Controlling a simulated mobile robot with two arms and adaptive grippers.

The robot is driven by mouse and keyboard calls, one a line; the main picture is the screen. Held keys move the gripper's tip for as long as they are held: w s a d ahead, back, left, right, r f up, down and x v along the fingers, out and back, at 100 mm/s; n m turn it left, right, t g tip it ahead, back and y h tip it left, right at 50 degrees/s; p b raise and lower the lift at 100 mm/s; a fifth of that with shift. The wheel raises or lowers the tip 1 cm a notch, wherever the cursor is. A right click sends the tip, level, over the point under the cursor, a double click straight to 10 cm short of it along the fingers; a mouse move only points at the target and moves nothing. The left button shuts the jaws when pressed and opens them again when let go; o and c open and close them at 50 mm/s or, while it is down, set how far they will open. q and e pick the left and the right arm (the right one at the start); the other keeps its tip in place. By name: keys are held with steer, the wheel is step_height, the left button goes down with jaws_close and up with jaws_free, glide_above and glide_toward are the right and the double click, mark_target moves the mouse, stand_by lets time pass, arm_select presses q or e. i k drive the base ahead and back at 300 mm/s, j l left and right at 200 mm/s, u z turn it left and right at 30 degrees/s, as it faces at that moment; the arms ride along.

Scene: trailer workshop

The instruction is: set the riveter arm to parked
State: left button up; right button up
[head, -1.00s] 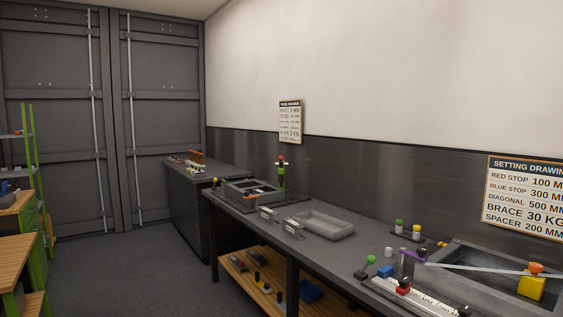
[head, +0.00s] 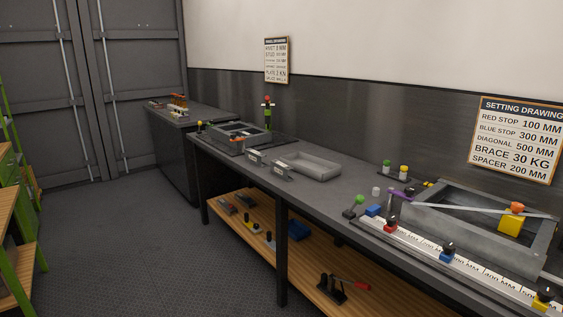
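No part is clearly recognisable as the riveter arm at this size. At the far end of the long bench, a grey fixture (head: 238,131) with an open frame and a little orange on it sits on a dark plate. A thin upright with a red and yellow knob (head: 199,125) stands at its left. A green and black post with a red top (head: 267,113) stands behind it. A black device with a red handle (head: 335,289) is on the lower shelf. Neither of my grippers is in view.
The long bench (head: 335,190) runs along the right wall. It holds a grey tray (head: 313,165), a measuring rail (head: 475,268) and a large grey box frame (head: 490,246). A wooden shelf (head: 375,298) is below. The dark floor (head: 130,235) at left is clear.

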mark_target(267, 111)
steer(key=i+j+u, duration=0.35)
steer(key=i, duration=0.5)
steer(key=i+u, duration=0.4)
steer(key=i, duration=0.5)
steer(key=i+j+z, duration=0.1)
steer(key=i+z, duration=0.2)
steer(key=i, duration=0.25)
steer(key=i+j+z, duration=0.35)
steer(key=i, duration=0.2)
steer(key=i+j+z, duration=0.3)
steer(key=i, duration=0.2)
